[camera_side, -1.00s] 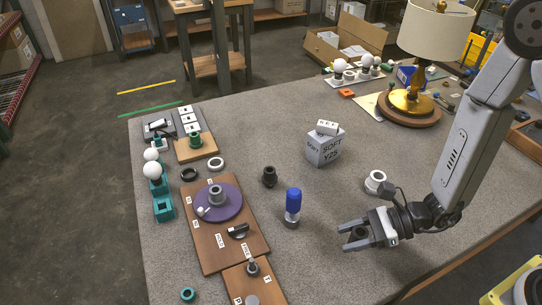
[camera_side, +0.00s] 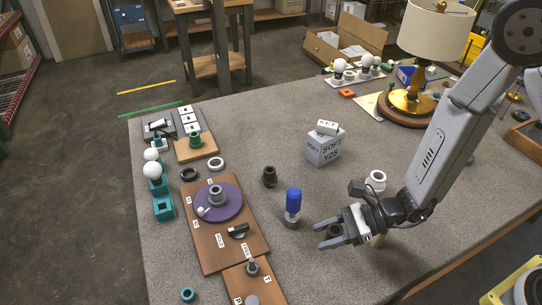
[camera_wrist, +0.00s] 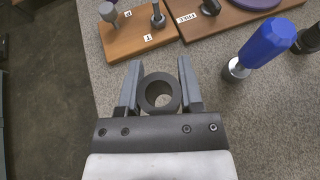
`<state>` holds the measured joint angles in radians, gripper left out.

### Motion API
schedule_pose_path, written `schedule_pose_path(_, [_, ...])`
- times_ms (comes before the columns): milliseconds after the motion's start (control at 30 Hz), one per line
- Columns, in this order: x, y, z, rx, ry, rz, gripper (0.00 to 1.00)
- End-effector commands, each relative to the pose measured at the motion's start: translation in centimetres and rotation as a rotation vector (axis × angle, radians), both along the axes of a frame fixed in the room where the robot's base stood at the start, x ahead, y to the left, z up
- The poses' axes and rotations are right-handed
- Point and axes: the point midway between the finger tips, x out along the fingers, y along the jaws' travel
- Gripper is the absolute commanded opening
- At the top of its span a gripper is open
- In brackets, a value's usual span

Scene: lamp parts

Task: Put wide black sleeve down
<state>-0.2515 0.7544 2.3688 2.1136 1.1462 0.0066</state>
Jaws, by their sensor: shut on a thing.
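The wide black sleeve (camera_wrist: 146,95) is a dark ring-shaped piece between the fingers of my gripper (camera_wrist: 159,64), its open bore facing the wrist camera. In the side view the sleeve (camera_side: 334,230) shows between the two grey fingers of my gripper (camera_side: 320,235), which point left. My gripper is shut on it. The sleeve's lower end is hidden, and I cannot tell whether it touches the table.
A blue-handled tool (camera_side: 293,203) stands just left of and beyond my gripper. A smaller brown board (camera_side: 240,280) and the board with the purple disc (camera_side: 230,206) lie further left. A dark fitting (camera_side: 269,177) stands behind. Grey table (camera_side: 330,280) in front is clear.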

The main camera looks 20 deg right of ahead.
Motion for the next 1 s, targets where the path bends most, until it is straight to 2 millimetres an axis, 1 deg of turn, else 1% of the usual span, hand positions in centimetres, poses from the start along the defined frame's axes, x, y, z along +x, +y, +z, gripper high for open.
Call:
schedule_pose_path(33, [0.5,1.3,0.0,-0.003,-0.005,0.017,0.0])
schedule_pose_path(100, [1.3,3.0,0.1,-0.007,-0.008,0.034,0.0])
schedule_pose_path(167, [2.0,4.7,0.2,-0.01,-0.009,0.048,0.0])
schedule_pose_path(300, [3.1,8.9,0.6,-0.012,-0.01,0.078,0.0])
schedule_pose_path(433, [3.7,13.1,1.4,-0.007,-0.01,0.101,0.0])
schedule_pose_path(500, [3.7,15.3,1.8,-0.001,-0.008,0.111,0.0])
schedule_pose_path(600, [3.6,18.0,2.5,0.006,-0.007,0.123,0.0])
schedule_pose_path(700, [3.4,20.1,3.1,0.014,-0.002,0.131,0.0])
schedule_pose_path(800, [3.2,21.5,3.6,0.02,0.001,0.135,0.0])
schedule_pose_path(900, [3.1,22.2,3.8,0.023,0.004,0.137,0.0])
schedule_pose_path(1000, [3.1,22.4,3.8,0.023,0.005,0.137,0.0])
